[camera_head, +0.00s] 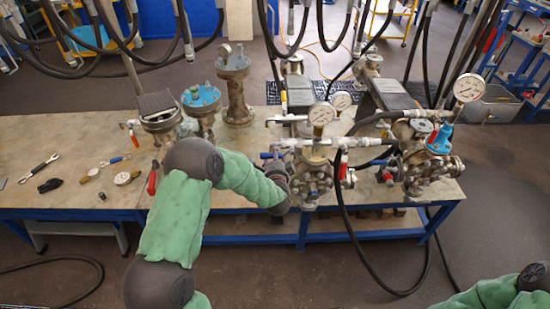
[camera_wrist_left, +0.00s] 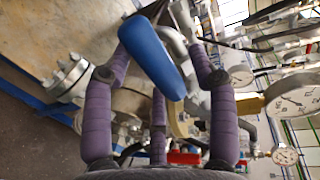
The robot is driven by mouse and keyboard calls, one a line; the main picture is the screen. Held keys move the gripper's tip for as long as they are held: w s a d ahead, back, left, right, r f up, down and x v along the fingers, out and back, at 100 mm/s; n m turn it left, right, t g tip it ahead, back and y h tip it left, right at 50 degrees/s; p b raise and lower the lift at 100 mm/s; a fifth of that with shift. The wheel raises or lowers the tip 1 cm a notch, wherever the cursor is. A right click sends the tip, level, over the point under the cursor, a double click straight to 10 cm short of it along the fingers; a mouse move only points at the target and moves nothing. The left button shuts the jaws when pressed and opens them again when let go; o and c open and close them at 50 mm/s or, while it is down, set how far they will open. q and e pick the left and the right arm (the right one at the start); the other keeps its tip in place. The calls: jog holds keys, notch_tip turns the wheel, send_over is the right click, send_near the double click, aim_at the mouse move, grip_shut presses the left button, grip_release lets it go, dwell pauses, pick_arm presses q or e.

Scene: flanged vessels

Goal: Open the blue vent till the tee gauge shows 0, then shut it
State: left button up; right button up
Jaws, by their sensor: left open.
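The blue vent handle (camera_wrist_left: 152,58) lies between the purple fingers of my left gripper (camera_wrist_left: 158,62) in the left wrist view. The fingers are spread open around it, and I cannot tell whether any touches it. In the head view the blue handle (camera_head: 268,155) shows just above my left gripper (camera_head: 282,180), at the left end of the piping. A round white gauge (camera_head: 321,113) stands upright on that piping; it also shows in the left wrist view (camera_wrist_left: 292,98). Its needle is too small to read surely. My right gripper is out of view.
A red-handled valve (camera_head: 343,165) sits right of the vent. More gauges (camera_head: 468,87) and a blue-topped valve (camera_head: 440,138) stand further right. Hoses hang above the workbench (camera_head: 90,150). Flanged vessels (camera_head: 235,90) stand at the back left, and loose tools lie on the left.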

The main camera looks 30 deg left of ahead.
pick_arm(q)
jog(key=shift+s, duration=0.1)
jog(key=v, duration=1.2)
dwell(2.5)
jog(key=w+a+r+m+t+h+b, duration=0.1)
jog(key=w+a+t+h+b, duration=0.1)
jog(key=w+a+t+b, duration=0.25)
jog(key=s+a+f+m+t+h+b, duration=0.1)
jog(key=s+a+f+m+h+b, duration=0.45)
jog(key=m+h+b, duration=0.45)
jog(key=shift+h, duration=0.6)
jog(key=x, duration=0.3)
jog(key=p+x, duration=0.1)
jog(key=x, duration=0.3)
jog(key=a+x, duration=0.1)
jog(key=x, duration=0.2)
jog(key=shift+w+d+r+p, duration=0.15)
jog(key=shift+w+r+p, duration=0.15)
jog(key=shift+w+r, duration=0.1)
